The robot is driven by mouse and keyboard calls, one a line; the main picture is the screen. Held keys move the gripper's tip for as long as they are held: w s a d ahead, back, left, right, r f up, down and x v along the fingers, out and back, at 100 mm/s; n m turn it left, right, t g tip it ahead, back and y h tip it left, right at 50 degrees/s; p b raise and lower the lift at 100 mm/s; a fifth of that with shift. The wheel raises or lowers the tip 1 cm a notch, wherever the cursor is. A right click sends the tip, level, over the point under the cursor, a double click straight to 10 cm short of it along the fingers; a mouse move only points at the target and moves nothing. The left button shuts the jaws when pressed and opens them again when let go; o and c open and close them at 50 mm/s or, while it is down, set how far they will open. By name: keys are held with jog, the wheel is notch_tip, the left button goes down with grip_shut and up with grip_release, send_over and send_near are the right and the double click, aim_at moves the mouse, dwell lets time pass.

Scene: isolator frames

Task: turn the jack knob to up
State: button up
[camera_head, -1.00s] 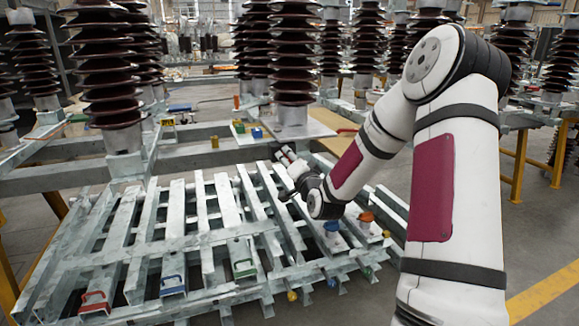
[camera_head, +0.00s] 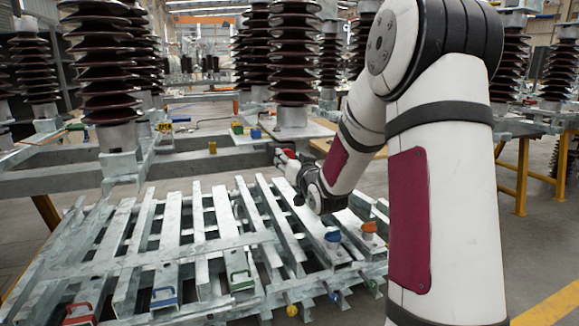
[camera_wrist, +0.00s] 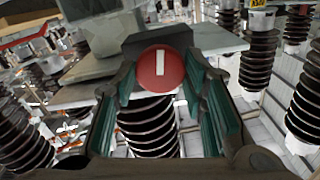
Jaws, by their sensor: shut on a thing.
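The jack knob (camera_wrist: 161,69) is a round red disc with a white bar that stands upright in the wrist view. It sits between the far ends of my gripper's green-padded fingers, against a dark grey block (camera_wrist: 150,42). My gripper (camera_wrist: 160,80) is shut on the knob. In the head view, my gripper (camera_head: 283,157) is above the back of the slatted metal frame, with a small patch of red at its tip. The knob's back is hidden.
The slatted frame (camera_head: 190,245) carries a blue knob (camera_head: 332,235), an orange knob (camera_head: 369,228) and red, blue and green handles at its front. Tall brown ribbed insulators (camera_head: 292,60) stand on metal beams behind. Grey floor lies open at the right.

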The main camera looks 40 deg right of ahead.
jog(key=shift+a, duration=0.1)
dwell(0.5)
jog(key=o, duration=1.2)
jog(key=v, duration=1.2)
